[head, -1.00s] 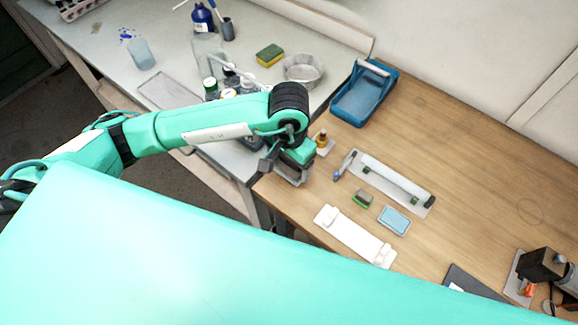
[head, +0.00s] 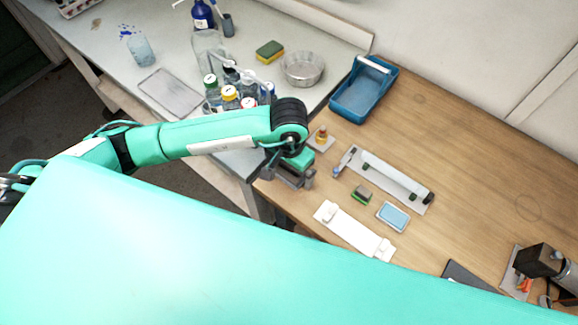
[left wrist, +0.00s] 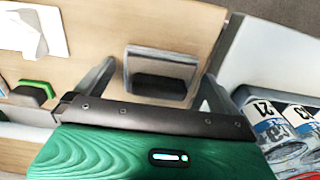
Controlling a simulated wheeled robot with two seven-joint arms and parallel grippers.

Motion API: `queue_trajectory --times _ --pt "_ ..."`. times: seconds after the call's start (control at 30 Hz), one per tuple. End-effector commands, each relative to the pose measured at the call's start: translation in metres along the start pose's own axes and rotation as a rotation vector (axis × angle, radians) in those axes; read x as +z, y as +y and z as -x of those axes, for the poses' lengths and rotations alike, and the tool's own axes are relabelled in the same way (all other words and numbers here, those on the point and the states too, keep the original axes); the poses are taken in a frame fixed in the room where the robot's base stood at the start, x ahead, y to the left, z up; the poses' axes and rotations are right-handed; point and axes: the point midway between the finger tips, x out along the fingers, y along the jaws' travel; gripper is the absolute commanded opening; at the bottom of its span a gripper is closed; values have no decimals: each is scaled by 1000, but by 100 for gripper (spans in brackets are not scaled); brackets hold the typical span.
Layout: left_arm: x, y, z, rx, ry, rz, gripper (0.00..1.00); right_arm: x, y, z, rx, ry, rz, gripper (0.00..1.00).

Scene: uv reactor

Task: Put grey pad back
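My left gripper (head: 298,182) is over the near left edge of the wooden table, fingers spread. In the left wrist view its fingers (left wrist: 157,85) stand wide apart. Between them is a dark grey block (left wrist: 159,86) against a lighter grey plate (left wrist: 162,62), with gaps to both fingers. I cannot tell whether this block is the grey pad; in the head view the gripper hides it. A small dark grey pad with a green side (head: 363,193) lies on the table right of the gripper; it also shows in the left wrist view (left wrist: 34,91). My right gripper is not in view.
A white two-knobbed plate (head: 352,231), a light blue pad (head: 393,216) and a long rack (head: 390,180) lie to the right. A small amber bottle (head: 321,135) stands just behind the gripper. A blue tray (head: 364,92) is farther back. Bottles (head: 229,97) crowd the left bench.

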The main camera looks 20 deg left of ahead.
Motion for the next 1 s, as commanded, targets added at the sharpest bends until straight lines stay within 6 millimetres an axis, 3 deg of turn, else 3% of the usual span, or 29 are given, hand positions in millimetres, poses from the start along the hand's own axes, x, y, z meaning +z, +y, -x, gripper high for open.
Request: queue_trajectory --times 0.33,0.4,1.0 --pt "0 0 5 1 -1 1 100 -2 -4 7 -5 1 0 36" --pt "-2 0 9 0 5 0 100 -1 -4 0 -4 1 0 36" --pt "-1 0 106 -1 3 0 100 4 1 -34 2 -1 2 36"
